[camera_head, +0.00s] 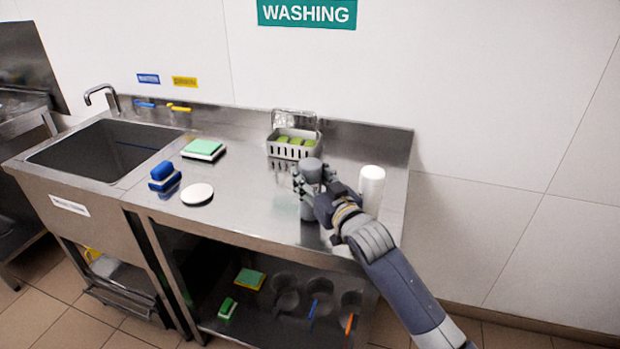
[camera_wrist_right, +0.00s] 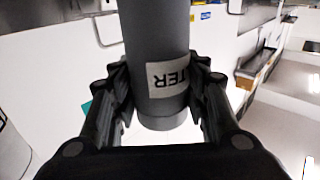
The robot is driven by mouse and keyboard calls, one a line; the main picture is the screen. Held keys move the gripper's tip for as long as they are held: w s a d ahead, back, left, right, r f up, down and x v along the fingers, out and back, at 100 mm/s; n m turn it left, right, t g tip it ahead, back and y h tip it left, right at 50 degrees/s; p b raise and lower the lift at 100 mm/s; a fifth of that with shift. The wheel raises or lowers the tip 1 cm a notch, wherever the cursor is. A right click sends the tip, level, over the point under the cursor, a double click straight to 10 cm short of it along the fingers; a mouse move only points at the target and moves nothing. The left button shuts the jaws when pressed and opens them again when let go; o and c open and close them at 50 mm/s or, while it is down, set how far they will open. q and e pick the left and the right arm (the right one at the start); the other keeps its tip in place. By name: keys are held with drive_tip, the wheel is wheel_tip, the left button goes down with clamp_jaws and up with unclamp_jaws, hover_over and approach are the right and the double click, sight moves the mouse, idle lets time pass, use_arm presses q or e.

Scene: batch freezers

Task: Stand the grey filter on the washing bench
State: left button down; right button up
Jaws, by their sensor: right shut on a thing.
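The grey filter (camera_head: 312,168) is a grey cylinder, upright in the head view over the right part of the washing bench (camera_head: 245,207). My right gripper (camera_head: 314,186) is shut around it. In the right wrist view the filter (camera_wrist_right: 157,45) stands between both fingers (camera_wrist_right: 160,95), with a pale label whose visible letters read "TER". The fingers hide part of the filter in the head view, and I cannot tell whether its base touches the bench top. My left gripper is in neither view.
A white cylinder (camera_head: 372,187) stands just right of my right gripper. A basket (camera_head: 291,150) with green items is behind it. A white disc (camera_head: 197,194), a blue brush (camera_head: 163,175) and a green-white sponge (camera_head: 204,149) lie left, near the sink (camera_head: 103,148). The middle bench is clear.

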drive_tip(key=shift+f, duration=0.2)
drive_tip(key=shift+f, duration=0.15)
drive_tip(key=o, duration=1.3)
drive_tip(key=shift+c, duration=0.2)
drive_tip(key=shift+r, duration=0.2)
drive_tip(key=shift+s+d+f, duration=0.15)
drive_tip(key=shift+s, duration=0.05)
drive_tip(key=b+v, duration=0.1)
drive_tip(key=v, duration=1)
drive_tip(key=shift+s, duration=0.25)
